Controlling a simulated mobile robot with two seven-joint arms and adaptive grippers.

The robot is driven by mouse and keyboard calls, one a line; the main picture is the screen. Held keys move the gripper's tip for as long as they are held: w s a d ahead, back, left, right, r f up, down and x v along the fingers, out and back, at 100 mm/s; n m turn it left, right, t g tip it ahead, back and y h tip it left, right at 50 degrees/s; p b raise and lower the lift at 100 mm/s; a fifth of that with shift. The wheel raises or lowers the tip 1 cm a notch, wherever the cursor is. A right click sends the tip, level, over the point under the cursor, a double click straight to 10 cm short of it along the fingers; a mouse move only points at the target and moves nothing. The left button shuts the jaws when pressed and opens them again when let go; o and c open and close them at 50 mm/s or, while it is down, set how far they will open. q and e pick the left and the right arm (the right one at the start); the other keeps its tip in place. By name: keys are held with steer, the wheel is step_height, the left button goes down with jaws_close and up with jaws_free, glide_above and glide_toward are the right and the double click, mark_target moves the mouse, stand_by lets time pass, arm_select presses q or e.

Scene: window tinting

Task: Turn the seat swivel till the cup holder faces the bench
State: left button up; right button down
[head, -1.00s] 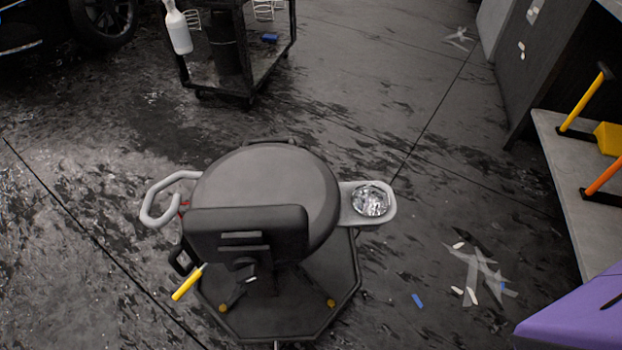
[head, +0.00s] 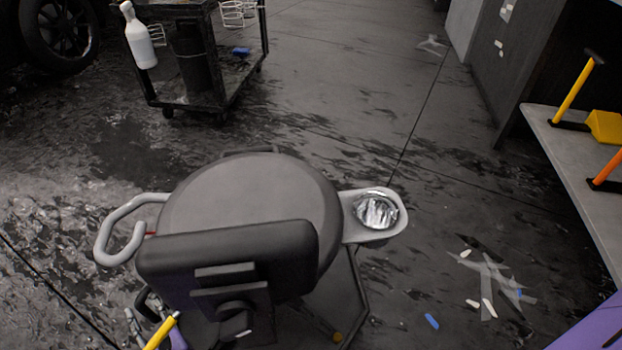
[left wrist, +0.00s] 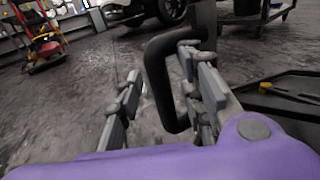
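The seat (head: 250,195) is a round grey stool top with a black backrest (head: 230,255) on the near side. Its cup holder (head: 377,212), a grey arm with a shiny metal cup, points right, toward the side with the bench (head: 558,145). A grey loop handle (head: 118,232) sticks out left. My left gripper (head: 148,318) is low at the left of the backrest, partly cut off. In the left wrist view its fingers (left wrist: 165,100) are apart, with a black loop (left wrist: 157,85) between them, nearer the right finger. My right gripper is out of view.
A yellow-handled part (head: 162,332) is beside my left gripper. The bench carries yellow and orange tools (head: 573,90). A cart (head: 200,95) with a white bottle (head: 138,40) stands at the back. Film scraps (head: 485,285) lie on the floor at right. The floor between cart and seat is clear.

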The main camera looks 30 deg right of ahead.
arm_select(q)
steer(key=shift+w+a, duration=0.1)
steer(key=shift+w, duration=0.2)
jaws_close()
steer(key=shift+s, duration=0.15)
